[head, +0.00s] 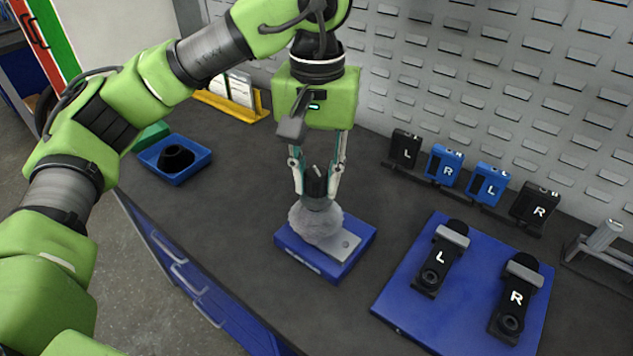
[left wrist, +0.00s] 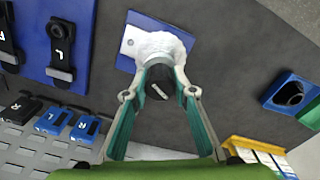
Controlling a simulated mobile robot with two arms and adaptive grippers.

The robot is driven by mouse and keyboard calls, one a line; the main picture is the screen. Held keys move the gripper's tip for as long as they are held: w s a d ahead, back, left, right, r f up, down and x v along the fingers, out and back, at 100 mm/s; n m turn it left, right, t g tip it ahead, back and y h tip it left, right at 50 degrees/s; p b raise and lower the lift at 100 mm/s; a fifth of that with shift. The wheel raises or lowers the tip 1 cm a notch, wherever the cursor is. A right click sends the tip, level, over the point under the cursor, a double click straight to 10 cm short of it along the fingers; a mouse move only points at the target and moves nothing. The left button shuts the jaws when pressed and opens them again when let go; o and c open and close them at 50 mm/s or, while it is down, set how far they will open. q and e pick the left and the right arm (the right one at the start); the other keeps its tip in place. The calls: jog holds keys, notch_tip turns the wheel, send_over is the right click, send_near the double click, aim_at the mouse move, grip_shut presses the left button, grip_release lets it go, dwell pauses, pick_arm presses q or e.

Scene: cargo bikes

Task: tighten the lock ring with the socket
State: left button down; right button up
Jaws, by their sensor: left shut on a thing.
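My left gripper (head: 317,190) points down and is shut on the socket (head: 317,181), a short dark cylinder. The socket stands upright over a grey, rough-edged round part (head: 316,222) on a small blue base (head: 308,262) with a metal plate. The socket's lower end meets or nearly meets the top of the round part; I cannot tell whether it is seated. The lock ring cannot be made out and may be hidden under the socket. The left wrist view shows the socket (left wrist: 160,84) between the fingers and the pale round part (left wrist: 162,46) beyond. My right gripper is not in view.
A blue tray (head: 190,172) with a black round piece is at left. A blue board (head: 402,308) at right holds pedals marked L and R. Several black and blue boxes (head: 445,165) line the back panel. The bench between is clear.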

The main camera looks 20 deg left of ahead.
pick_arm(q)
jog(key=shift+s+f, duration=0.1)
jog(key=shift+f, duration=0.1)
jog(key=m, duration=0.6)
jog(key=shift+m, duration=0.3)
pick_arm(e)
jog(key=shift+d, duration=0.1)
pick_arm(q)
jog(key=m, duration=0.6)
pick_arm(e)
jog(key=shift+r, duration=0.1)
pick_arm(q)
jog(key=shift+m, duration=0.3)
jog(key=shift+r+p, duration=0.4)
jog(key=shift+p, duration=0.15)
jog(key=shift+r+p, duration=0.45)
jog(key=shift+r, duration=0.25)
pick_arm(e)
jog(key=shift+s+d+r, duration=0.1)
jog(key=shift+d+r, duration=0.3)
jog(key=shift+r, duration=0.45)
